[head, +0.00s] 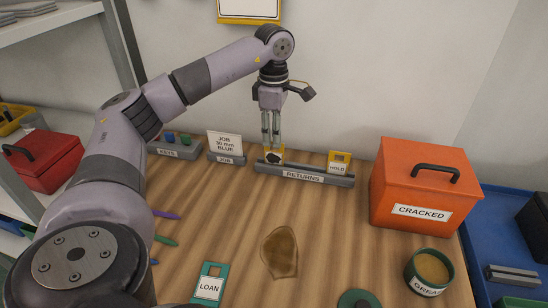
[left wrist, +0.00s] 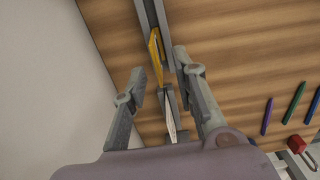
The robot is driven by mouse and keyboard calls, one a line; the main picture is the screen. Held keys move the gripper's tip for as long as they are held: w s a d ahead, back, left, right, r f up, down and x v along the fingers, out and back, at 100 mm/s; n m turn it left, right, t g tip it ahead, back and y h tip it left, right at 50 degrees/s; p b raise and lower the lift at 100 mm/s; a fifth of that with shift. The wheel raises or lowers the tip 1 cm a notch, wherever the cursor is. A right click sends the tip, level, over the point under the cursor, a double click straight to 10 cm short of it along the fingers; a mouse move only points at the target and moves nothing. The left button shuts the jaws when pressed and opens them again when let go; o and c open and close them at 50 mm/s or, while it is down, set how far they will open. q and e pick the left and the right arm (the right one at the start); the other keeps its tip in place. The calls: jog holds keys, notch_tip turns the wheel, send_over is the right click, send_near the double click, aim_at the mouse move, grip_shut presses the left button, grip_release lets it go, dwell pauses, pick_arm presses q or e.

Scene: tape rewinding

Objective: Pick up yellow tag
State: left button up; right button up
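A yellow tag (head: 275,155) with a dark mark stands at the left end of the grey RETURNS rack (head: 318,178). A second yellow tag, labelled HOLD (head: 339,162), stands at the rack's right end. My left gripper (head: 271,143) points down just above the left tag and partly hides it. A yellow tag (left wrist: 155,45) shows edge-on beyond the fingertips, seemingly the left one. I cannot tell whether a finger touches it. My right gripper is not in view.
The JOB stand (head: 226,146) and KEYS holder (head: 174,149) are left of the rack. An orange CRACKED box (head: 422,184) stands right. A brown stain (head: 280,252), green LOAN tag (head: 210,285) and grease pot (head: 429,272) are nearer. The wall is close behind the rack.

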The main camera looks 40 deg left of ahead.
aim_at(274, 156)
pick_arm(q)
jog(key=f, duration=0.4)
jog(key=shift+w+a, duration=0.15)
jog(key=shift+a, duration=0.05)
jog(key=shift+c, duration=0.4)
grip_shut()
